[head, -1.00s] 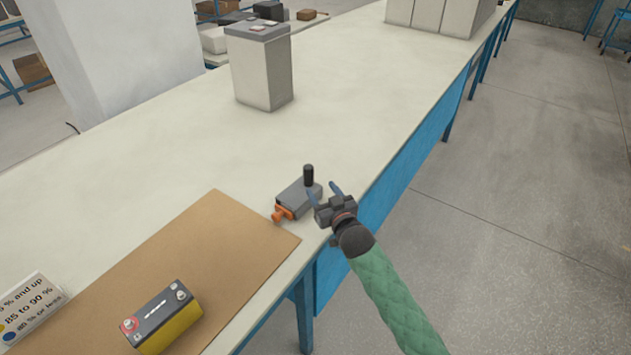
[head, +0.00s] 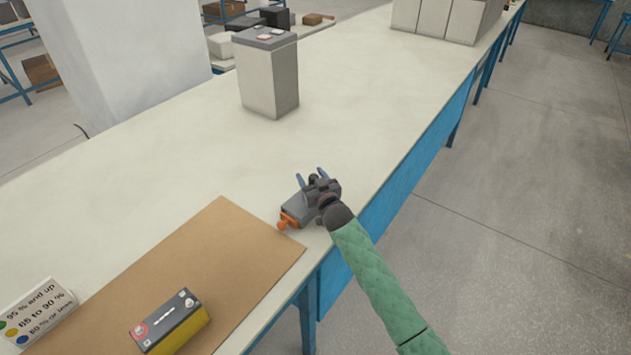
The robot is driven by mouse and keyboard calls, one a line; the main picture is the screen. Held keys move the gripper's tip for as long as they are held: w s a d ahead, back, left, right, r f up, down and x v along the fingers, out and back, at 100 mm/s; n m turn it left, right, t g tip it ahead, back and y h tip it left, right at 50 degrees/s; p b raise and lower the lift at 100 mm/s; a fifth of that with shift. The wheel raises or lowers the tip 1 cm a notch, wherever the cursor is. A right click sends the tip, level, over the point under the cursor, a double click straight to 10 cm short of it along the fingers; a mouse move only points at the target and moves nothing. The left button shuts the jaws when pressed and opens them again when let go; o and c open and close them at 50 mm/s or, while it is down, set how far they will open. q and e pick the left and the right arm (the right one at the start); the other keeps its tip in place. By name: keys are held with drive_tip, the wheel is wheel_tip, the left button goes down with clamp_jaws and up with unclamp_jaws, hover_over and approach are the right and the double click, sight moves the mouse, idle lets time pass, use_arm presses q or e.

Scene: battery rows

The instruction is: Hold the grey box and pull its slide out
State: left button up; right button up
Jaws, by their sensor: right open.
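The grey box (head: 294,206) lies on the white table near its right edge, just beyond the corner of the brown mat. Its orange slide end (head: 289,220) sticks out of the near left side, towards the mat. My right gripper (head: 310,176) is open, with its two blue fingers apart and pointing up and away in the picture. The gripper body covers the far right part of the box, and the black post on the box is hidden. I cannot tell whether the fingers touch the box. My left gripper is not in view.
A brown mat (head: 210,255) carries a yellow and black battery (head: 172,322). A sign (head: 38,310) with percentages stands at the lower left. A tall grey case (head: 268,80) stands farther back. Between it and the box the table (head: 190,165) is clear.

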drive_tip(key=shift+w, duration=0.2)
clamp_jaws()
idle(1.0)
